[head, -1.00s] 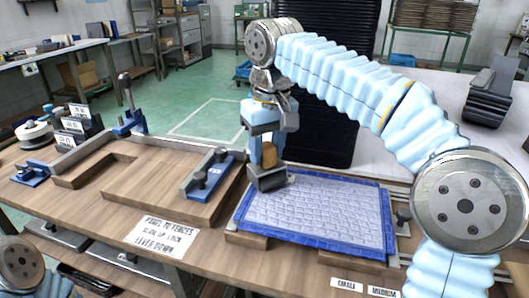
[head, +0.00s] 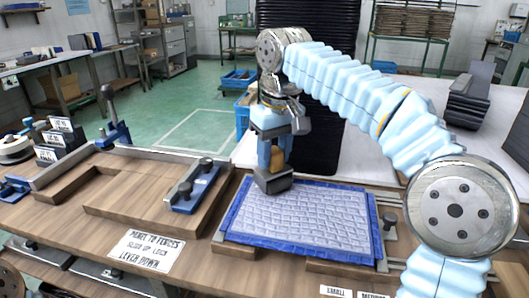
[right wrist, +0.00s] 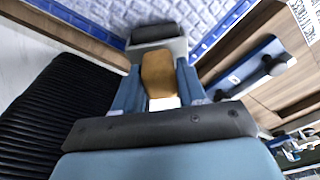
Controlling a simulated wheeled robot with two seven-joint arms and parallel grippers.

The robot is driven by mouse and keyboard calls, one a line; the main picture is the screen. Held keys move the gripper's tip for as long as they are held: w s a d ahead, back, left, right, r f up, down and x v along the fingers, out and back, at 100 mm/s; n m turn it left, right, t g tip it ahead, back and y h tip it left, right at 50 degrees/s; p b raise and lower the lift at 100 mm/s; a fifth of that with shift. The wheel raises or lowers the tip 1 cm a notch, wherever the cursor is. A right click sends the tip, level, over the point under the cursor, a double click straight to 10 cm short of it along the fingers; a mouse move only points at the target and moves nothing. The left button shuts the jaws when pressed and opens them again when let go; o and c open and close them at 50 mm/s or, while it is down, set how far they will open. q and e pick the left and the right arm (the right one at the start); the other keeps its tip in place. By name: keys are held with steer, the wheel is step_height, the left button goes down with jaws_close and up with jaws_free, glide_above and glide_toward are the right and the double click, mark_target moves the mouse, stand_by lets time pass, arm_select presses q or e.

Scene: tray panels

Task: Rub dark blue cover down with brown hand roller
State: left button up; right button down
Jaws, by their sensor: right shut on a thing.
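The brown hand roller has a brown grip (right wrist: 157,73) and a dark grey head (head: 273,182). My right gripper (head: 273,150) is shut on the brown grip and holds the roller upright, head down. In the right wrist view the grip sits between the two blue fingers. The cover (head: 302,218) lies flat, with a pale, brick-like patterned face and a dark blue border. The roller head is at the cover's back left corner and appears to touch it; the contact line is hidden. My left gripper is out of view.
The cover lies on a wooden tray panel with metal rails (head: 388,222) at the right. A blue clamp (head: 195,187) stands left of it, beside a wooden fixture (head: 140,200). A printed sign (head: 147,249) lies in front. Black stacked trays (head: 315,100) rise behind.

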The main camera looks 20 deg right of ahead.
mark_target(288, 170)
steer(key=shift+s+d+f+b, duration=0.1)
steer(key=shift+s+d+b, duration=0.1)
steer(key=shift+s+d, duration=0.4)
steer(key=shift+s+d+f+b, duration=0.15)
steer(key=shift+s+d, duration=0.25)
steer(key=shift+d, duration=0.4)
steer(key=shift+s+d+r, duration=0.1)
steer(key=shift+s+d, duration=0.6)
steer(key=shift+d, duration=0.35)
steer(key=shift+s+d+r, duration=0.1)
steer(key=shift+s+d, duration=0.6)
steer(key=shift+d, duration=0.35)
steer(key=shift+s+d+r, duration=0.1)
steer(key=shift+s+d, duration=0.6)
steer(key=shift+d, duration=0.35)
steer(key=shift+s+d+f, duration=0.1)
steer(key=shift+s+d, duration=0.45)
steer(key=shift+d, duration=0.25)
steer(key=shift+s+d+f, duration=0.1)
steer(key=shift+s+d, duration=0.45)
steer(key=shift+d, duration=0.2)
steer(key=shift+s+d, duration=0.55)
steer(key=shift+d, duration=0.3)
steer(key=shift+s+d, duration=0.5)
steer(key=shift+d, duration=0.3)
steer(key=shift+r, duration=0.15)
steer(key=shift+r+p, duration=0.55)
steer(key=shift+r, duration=2.4)
steer(key=shift+r, duration=1.5)
